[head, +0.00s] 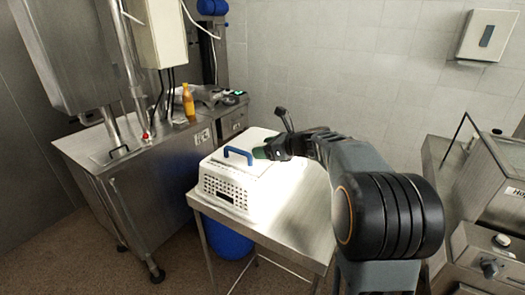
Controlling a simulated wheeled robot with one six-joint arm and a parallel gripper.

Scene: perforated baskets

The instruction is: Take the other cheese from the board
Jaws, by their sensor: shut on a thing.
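My gripper (268,152) is at the right side of the blue handle, over the white perforated basket (226,188) on the steel table. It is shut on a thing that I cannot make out. A small dark green patch shows at its tip; I cannot tell whether that is part of the gripper or what it holds. No cheese or board can be clearly made out. The table beside the basket is washed out by bright light, and my arm hides part of it.
The basket has a blue handle (238,152) raised on top. A steel counter at left holds an orange bottle (188,100). A blue bin (229,240) stands under the table. Steel equipment (490,225) stands at right. The table's front (290,235) is clear.

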